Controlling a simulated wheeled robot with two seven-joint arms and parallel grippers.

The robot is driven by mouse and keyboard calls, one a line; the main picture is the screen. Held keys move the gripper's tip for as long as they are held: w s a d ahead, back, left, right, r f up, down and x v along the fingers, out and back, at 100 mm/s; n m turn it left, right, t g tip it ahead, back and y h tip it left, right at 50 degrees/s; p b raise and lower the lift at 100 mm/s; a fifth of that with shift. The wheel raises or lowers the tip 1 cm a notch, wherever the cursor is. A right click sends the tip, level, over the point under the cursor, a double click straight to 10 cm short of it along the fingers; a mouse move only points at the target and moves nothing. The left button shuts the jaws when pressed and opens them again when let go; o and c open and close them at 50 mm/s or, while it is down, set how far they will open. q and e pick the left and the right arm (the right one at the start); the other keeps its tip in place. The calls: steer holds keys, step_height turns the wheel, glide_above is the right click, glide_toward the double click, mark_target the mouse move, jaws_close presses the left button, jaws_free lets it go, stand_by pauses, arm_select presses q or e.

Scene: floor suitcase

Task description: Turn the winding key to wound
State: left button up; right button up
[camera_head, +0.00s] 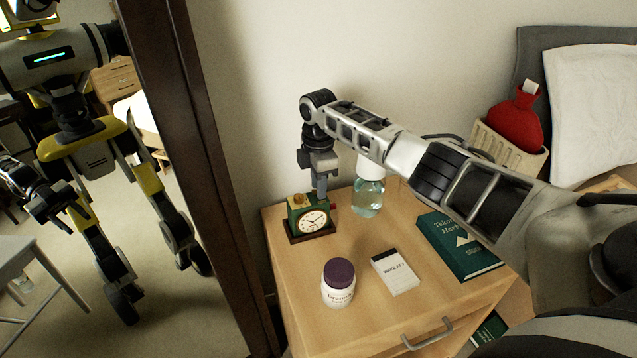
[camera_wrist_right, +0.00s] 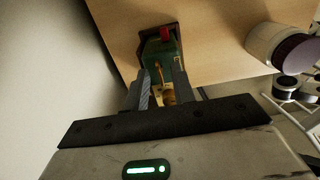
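A small green clock (camera_head: 307,220) with a white dial and a dark base stands at the back left of the wooden nightstand. Brass-coloured parts show on its top, and a red knob is on its side, seen in the right wrist view (camera_wrist_right: 166,33). A thin brass piece that looks like the winding key (camera_wrist_right: 159,70) shows on the green case. My right gripper (camera_head: 320,188) points down just behind the clock. In the wrist view its two fingers (camera_wrist_right: 163,84) stand apart on either side of the brass parts; contact cannot be told. My left gripper is not directly in view.
On the nightstand (camera_head: 300,270) are a white bottle with a purple lid (camera_head: 338,288), a "WAKE AT 7" card (camera_head: 397,276), a green book (camera_head: 455,250) and a clear bottle (camera_head: 367,200). A dark-framed mirror (camera_head: 215,150) stands at left. My right arm spans above the right side.

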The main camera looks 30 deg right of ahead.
jaws_close()
steer(key=shift+r, duration=0.1)
